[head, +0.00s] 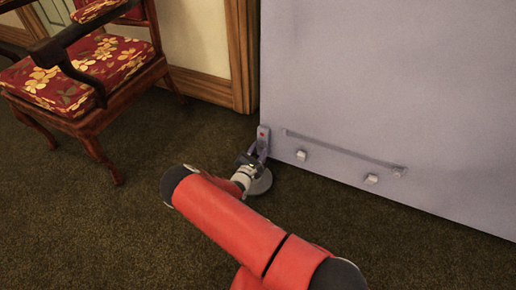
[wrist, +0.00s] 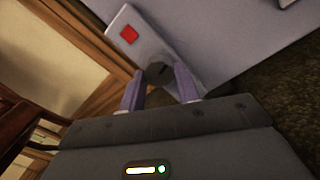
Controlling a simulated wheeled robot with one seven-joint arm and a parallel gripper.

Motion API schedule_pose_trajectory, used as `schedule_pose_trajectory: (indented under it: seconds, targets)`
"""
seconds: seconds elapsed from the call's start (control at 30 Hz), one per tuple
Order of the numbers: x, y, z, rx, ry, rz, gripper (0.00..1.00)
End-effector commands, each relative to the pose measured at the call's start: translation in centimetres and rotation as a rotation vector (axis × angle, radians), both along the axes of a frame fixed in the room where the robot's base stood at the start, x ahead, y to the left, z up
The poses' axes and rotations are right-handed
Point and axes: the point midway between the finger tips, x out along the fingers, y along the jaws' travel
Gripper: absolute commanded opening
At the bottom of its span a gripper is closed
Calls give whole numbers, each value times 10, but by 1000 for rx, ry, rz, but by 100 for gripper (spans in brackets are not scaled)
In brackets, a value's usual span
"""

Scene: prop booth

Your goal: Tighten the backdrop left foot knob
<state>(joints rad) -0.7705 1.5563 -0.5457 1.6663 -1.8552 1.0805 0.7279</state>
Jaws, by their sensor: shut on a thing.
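The backdrop (head: 390,90) is a large pale lavender panel standing on the carpet. At its lower left corner is a bracket (head: 263,135) with a red square mark, also seen in the wrist view (wrist: 130,34). A grey round foot disc (head: 261,184) lies on the floor below it. The left foot knob (wrist: 159,72) is a dark grey round piece with a slot mark, at the bracket. My gripper (wrist: 162,86) has its two purple fingers on either side of the knob, shut on it. In the head view my gripper (head: 254,157) partly hides the knob.
A wooden armchair (head: 85,75) with red floral upholstery stands at the left. A wooden door frame (head: 238,55) is behind the bracket. The carpet (head: 90,230) is clear at the front left.

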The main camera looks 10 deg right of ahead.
Motion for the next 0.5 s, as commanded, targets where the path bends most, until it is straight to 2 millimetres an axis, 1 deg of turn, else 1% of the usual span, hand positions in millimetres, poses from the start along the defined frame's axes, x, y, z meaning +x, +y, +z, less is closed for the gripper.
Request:
schedule_pose_trajectory:
  seconds: [0.3,0.5]
  targets:
    - [0,1,1,237,-172,-1,9]
    - [0,1,1,364,-264,-1,9]
